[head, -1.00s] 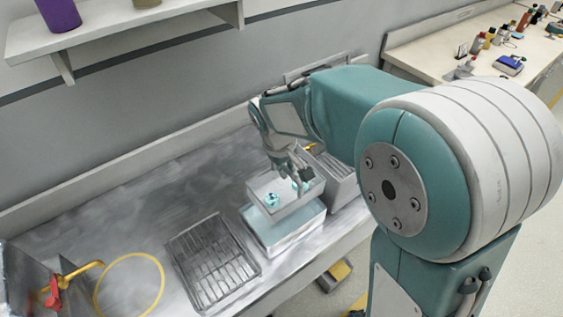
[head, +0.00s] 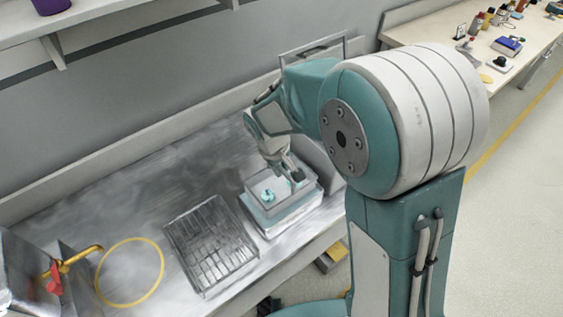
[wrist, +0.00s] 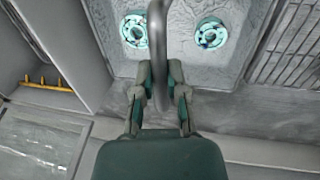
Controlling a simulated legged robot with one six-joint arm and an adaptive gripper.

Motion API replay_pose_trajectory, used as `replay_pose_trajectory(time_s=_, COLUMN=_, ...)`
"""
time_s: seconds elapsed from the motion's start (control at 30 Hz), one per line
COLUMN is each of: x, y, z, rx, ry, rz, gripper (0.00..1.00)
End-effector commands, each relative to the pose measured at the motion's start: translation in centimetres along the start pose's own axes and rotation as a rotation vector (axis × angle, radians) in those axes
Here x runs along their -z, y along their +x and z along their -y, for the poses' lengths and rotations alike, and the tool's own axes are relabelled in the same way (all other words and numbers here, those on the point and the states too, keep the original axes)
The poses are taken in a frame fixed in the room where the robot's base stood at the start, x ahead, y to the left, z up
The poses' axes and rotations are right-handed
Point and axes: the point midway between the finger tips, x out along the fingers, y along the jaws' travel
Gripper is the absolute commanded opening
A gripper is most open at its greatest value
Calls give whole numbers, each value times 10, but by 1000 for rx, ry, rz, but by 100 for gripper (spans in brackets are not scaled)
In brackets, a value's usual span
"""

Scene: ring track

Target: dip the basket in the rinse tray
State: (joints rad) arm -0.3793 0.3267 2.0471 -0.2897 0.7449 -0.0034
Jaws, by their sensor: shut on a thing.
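The grey basket (head: 257,187) is low in the white rinse tray (head: 283,222) on the metal counter. The basket's lower part is hidden by the tray's walls, and I cannot tell whether it touches the tray floor. My gripper (head: 293,176) is above the basket, shut on its handle. In the wrist view, my gripper (wrist: 160,88) grips the grey handle (wrist: 157,35). Two teal rings lie apart on the basket floor; the left ring (wrist: 134,30) and right ring (wrist: 211,33) both show there.
A wire drying rack (head: 212,245) lies left of the tray. A yellow circle (head: 130,271) and a red and yellow tap (head: 72,268) are farther left. A compartment with yellow pegs (wrist: 47,83) stands beside the basket in the wrist view. The counter behind is clear.

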Motion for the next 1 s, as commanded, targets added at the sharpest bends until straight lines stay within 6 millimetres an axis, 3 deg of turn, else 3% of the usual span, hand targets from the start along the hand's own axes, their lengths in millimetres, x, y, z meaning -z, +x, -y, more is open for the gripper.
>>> replay_pose_trajectory(time_s=1.0, x=0, y=62, z=12, rx=0, ry=0, rz=-1, gripper=0)
